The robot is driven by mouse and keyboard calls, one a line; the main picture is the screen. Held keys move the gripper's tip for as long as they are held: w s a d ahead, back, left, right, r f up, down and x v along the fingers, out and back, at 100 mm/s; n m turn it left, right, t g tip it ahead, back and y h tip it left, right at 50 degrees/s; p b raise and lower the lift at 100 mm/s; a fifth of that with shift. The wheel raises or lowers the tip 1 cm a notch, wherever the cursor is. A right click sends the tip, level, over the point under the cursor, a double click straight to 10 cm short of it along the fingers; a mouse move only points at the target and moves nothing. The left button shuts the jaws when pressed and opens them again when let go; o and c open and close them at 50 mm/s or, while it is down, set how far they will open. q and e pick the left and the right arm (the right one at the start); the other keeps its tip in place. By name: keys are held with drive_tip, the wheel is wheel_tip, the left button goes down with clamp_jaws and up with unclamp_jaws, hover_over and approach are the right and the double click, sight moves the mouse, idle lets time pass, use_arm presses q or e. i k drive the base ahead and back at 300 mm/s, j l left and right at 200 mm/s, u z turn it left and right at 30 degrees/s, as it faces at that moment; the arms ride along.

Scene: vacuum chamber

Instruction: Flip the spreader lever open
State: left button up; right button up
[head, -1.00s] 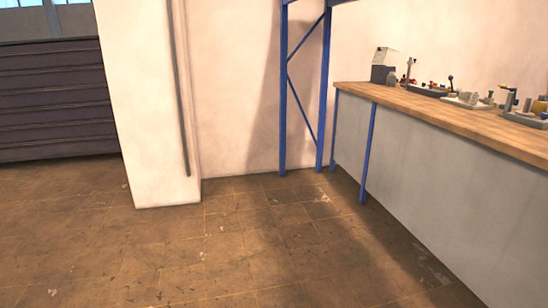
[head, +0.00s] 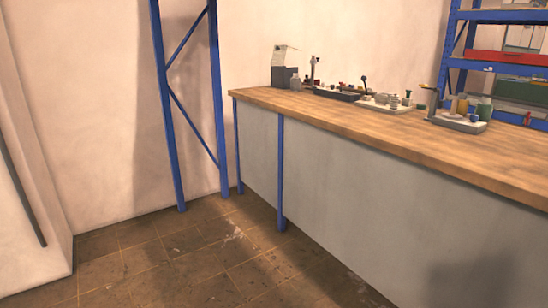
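No gripper of mine shows in the head view. I cannot make out a spreader lever for certain at this distance. Small parts stand on a wooden-topped workbench (head: 400,141). A dark tray (head: 337,94) holds small items and has an upright post (head: 313,71) at its left end. A white tray (head: 385,105) to its right holds several small fittings and a dark-knobbed lever (head: 363,83). A third, light tray (head: 456,122) farther right holds jars and a yellow-topped piece (head: 437,90).
A grey box-shaped device (head: 285,69) stands at the bench's far left end. A blue rack frame (head: 190,100) stands left of the bench. A blue shelf (head: 500,16) with a red bin (head: 498,58) is at the right. The tiled floor (head: 150,262) in front is clear.

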sight(364, 78)
drive_tip(key=i+u, duration=0.15)
drive_tip(key=i, duration=0.7)
drive_tip(key=i+l+u, duration=0.1)
drive_tip(key=i, duration=0.75)
drive_tip(key=i+j+z, duration=0.35)
drive_tip(key=i, duration=0.3)
drive_tip(key=i+j+z, duration=0.3)
drive_tip(key=i+j, duration=0.25)
